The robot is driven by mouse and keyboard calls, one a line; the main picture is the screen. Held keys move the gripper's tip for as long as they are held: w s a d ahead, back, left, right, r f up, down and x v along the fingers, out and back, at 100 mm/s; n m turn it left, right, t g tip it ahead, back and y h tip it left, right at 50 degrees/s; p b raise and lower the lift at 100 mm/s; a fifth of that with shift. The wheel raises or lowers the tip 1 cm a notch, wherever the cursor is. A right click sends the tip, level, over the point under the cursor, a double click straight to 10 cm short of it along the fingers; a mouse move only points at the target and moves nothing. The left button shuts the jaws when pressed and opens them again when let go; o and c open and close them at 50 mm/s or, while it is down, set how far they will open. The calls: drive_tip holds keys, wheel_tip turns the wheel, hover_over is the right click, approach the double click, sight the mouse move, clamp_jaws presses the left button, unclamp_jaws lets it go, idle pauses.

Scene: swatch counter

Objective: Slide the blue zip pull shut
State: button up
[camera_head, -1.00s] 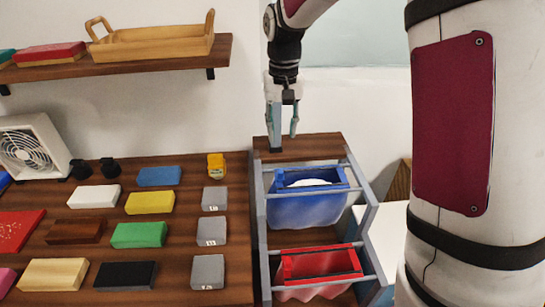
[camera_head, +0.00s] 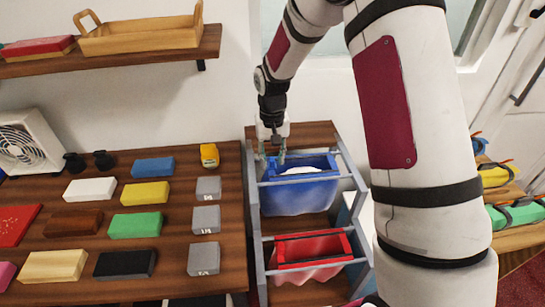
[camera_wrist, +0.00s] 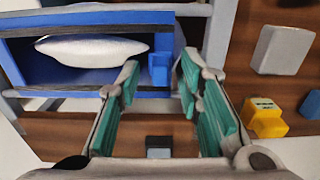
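The blue bag (camera_head: 300,195) hangs in a grey frame, its top open with a white item (camera_wrist: 92,51) visible inside. The blue zip pull (camera_wrist: 161,68) is a small block at the right end of the opening in the wrist view. My gripper (camera_head: 273,158) is above the left end of the bag in the head view. In the wrist view my gripper (camera_wrist: 160,74) is open, with its teal fingers on either side of the pull, and a gap shows around it. I cannot tell how far above the pull the fingertips are.
A red bag (camera_head: 312,262) hangs in front of the blue one. Grey frame rails (camera_head: 256,215) run beside both. A yellow object (camera_head: 209,155) and grey blocks (camera_head: 208,189) lie on the wooden counter at left. A small dark block (camera_wrist: 159,147) shows below the gripper.

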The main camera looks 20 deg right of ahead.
drive_tip(key=shift+f, duration=0.15)
drive_tip(key=shift+c, duration=0.5)
clamp_jaws()
drive_tip(key=shift+d, duration=0.1)
drive_tip(key=s+d, duration=0.1)
drive_tip(key=d, duration=0.5)
drive_tip(key=s+d, duration=0.1)
drive_tip(key=d, duration=0.4)
drive_tip(key=s+d, duration=0.1)
drive_tip(key=d, duration=0.5)
drive_tip(key=shift+s+d+p, duration=0.25)
drive_tip(key=shift+d+p, duration=0.05)
drive_tip(key=shift+p, duration=0.05)
drive_tip(key=shift+d, duration=0.1)
drive_tip(key=shift+o, duration=0.5)
unclamp_jaws()
